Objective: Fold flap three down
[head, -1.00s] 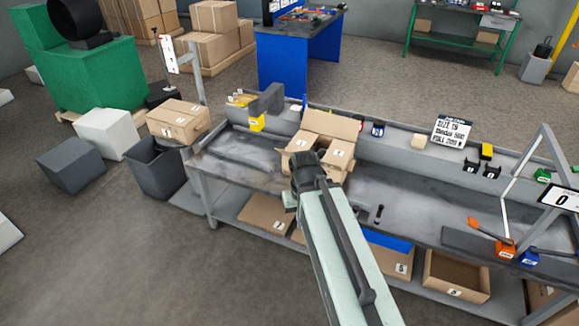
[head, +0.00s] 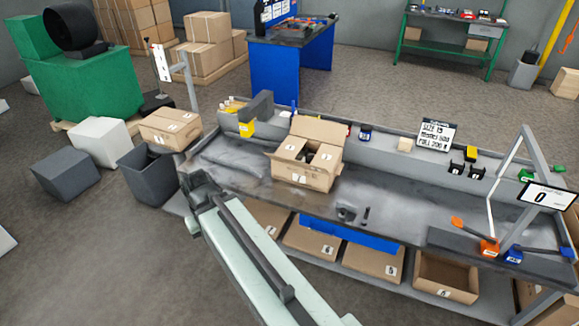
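An open cardboard box (head: 312,177) stands on the grey workbench (head: 375,195). Its tall back flap (head: 319,129) stands up. A left flap (head: 288,146) and a right flap (head: 327,156) stand raised, with small number labels, and dark gaps show between them. The labels are too small to tell surely which flap is three. My gripper (head: 192,197) is left of the box, around the bench's left end, apart from the box. Its fingers are too small and dark to tell open from shut.
A closed carton (head: 170,127) and a dark bin (head: 150,176) are left of the bench. A yellow-labelled grey fixture (head: 257,112) stands behind the box on the left. Small dark parts (head: 351,213) lie right of it. The bench middle is mostly clear.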

